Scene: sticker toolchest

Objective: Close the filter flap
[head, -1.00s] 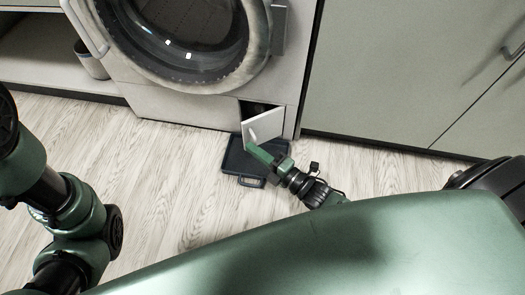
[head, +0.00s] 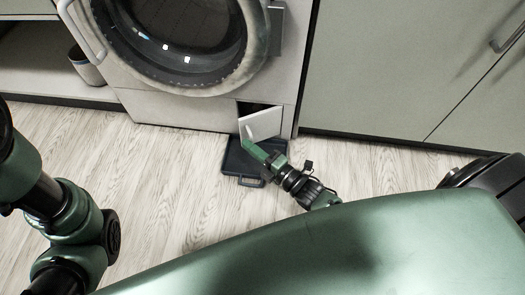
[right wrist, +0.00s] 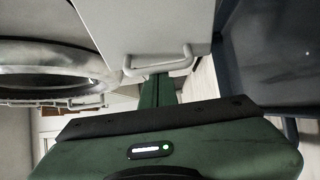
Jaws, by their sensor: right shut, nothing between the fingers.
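The filter flap (head: 265,123) is a small pale panel low on the front of the washing machine (head: 170,105).
A dark tray (head: 230,160) with a handle lies on the wood floor below the flap. The round door (head: 262,35) of the machine is above. Grey cabinets (head: 400,70) stand to the right. The floor to the left is clear.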

